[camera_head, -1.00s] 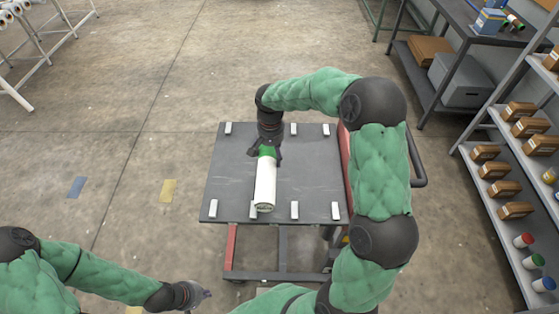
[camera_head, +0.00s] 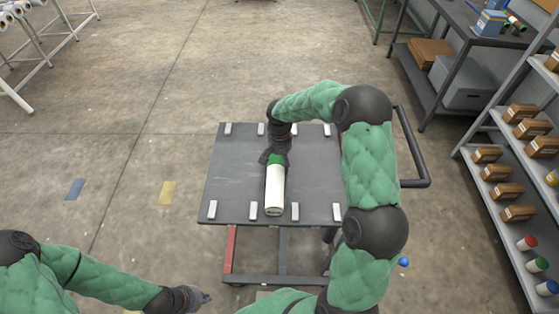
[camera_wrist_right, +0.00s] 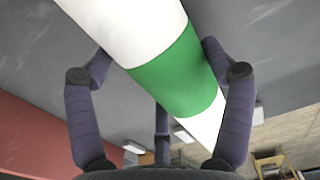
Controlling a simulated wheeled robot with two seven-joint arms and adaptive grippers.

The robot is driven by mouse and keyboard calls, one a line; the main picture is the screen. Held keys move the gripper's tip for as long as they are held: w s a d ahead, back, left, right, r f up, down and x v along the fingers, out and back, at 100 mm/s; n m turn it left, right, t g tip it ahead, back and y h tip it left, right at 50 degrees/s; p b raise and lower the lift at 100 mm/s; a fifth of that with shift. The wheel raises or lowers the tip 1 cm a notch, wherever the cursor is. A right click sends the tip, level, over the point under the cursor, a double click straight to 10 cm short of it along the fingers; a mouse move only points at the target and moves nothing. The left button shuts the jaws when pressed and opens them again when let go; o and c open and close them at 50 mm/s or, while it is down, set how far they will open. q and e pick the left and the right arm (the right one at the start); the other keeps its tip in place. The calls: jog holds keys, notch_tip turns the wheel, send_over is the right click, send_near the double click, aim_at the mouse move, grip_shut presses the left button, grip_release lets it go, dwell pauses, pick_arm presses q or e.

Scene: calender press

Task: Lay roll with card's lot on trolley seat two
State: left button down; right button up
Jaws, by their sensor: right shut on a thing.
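A white roll with a green band (camera_head: 274,190) is in my right gripper (camera_head: 275,158), which is shut around the band. The right wrist view shows the fingers on both sides of the green band (camera_wrist_right: 180,75). The roll lies lengthwise over the grey trolley top (camera_head: 235,170), its near end between the two middle white blocks of the near row. I cannot tell whether it touches the top. My left gripper (camera_head: 197,297) is low at the left, away from the trolley; its fingers are too small to read. No card is readable.
White blocks line the trolley's near edge (camera_head: 212,209) and far edge (camera_head: 228,129). A shelf rack (camera_head: 490,225) with brown boxes and small rolls stands at the right. A dark bench (camera_head: 455,45) is behind it.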

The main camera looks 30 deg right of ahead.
aim_at(280, 157)
jog(key=shift+f, duration=0.15)
jog(key=o, duration=1.4)
notch_tip(280, 157, up, 12)
jog(key=p, duration=0.2)
jog(key=shift+r+p, duration=0.2)
jog(key=shift+p, duration=0.1)
